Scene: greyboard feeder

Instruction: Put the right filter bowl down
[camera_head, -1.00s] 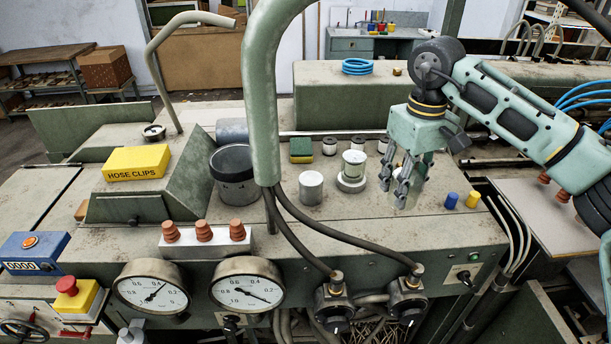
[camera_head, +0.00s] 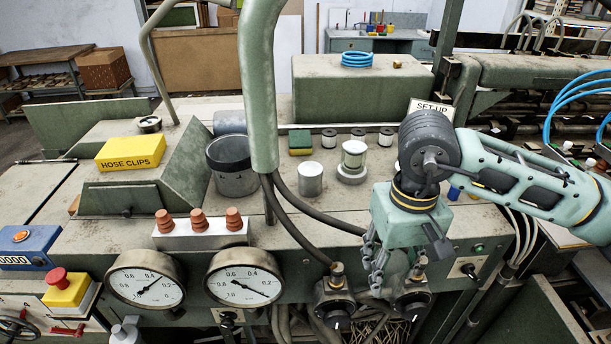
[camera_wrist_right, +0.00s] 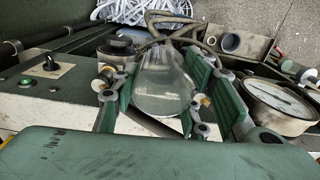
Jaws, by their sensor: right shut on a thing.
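My right gripper (camera_head: 394,276) is at the front of the machine, low by the right filter head (camera_head: 411,304). In the right wrist view its green-padded fingers stand on either side of a clear, rounded filter bowl (camera_wrist_right: 163,88), and it is shut on that bowl. In the head view the bowl is hard to make out between the fingers. The left filter head (camera_head: 335,303), with a hose on top, stands left of the gripper. My left gripper is not in view.
Two pressure gauges (camera_head: 244,279) are on the front left. A bent hose runs behind the gripper.

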